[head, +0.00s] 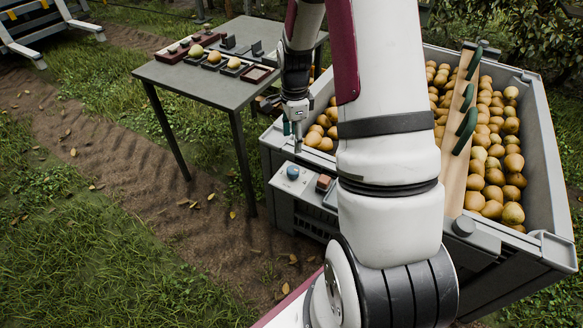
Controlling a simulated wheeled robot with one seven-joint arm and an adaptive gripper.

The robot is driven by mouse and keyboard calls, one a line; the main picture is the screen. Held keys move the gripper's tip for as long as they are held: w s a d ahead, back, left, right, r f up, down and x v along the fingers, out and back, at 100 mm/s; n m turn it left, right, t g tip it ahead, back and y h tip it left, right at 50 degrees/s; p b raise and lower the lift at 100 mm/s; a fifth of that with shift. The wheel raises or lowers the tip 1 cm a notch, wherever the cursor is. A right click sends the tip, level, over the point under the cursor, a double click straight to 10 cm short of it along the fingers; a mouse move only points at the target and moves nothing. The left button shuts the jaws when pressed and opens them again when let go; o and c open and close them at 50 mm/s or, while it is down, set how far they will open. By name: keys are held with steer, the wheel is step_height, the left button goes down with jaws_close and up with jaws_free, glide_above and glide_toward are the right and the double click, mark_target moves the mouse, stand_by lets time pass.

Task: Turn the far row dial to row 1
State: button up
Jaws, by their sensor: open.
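A blue round dial (292,172) sits on a pale grey control panel (283,184) at the near left corner of the pear bin. I cannot tell for sure which is the far row dial, and no row markings are readable. My gripper (297,135) points down, open and empty, just above and beyond the blue dial and apart from it. The fingertips are small in view. My arm hides the middle of the bin's near edge.
A reddish-brown block (323,182) sits right of the blue dial. The grey bin (545,150) is full of pears, with a wooden board (456,150) bearing green pieces across it. A grey table (185,78) with pears and trays stands behind left. Grass and dirt lie left.

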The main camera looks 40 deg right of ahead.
mark_target(294, 169)
step_height(294, 169, down, 13)
steer(key=shift+a+b, duration=0.1)
steer(key=shift+b, duration=1.15)
steer(key=shift+c, duration=0.4)
steer(key=c, duration=1.1)
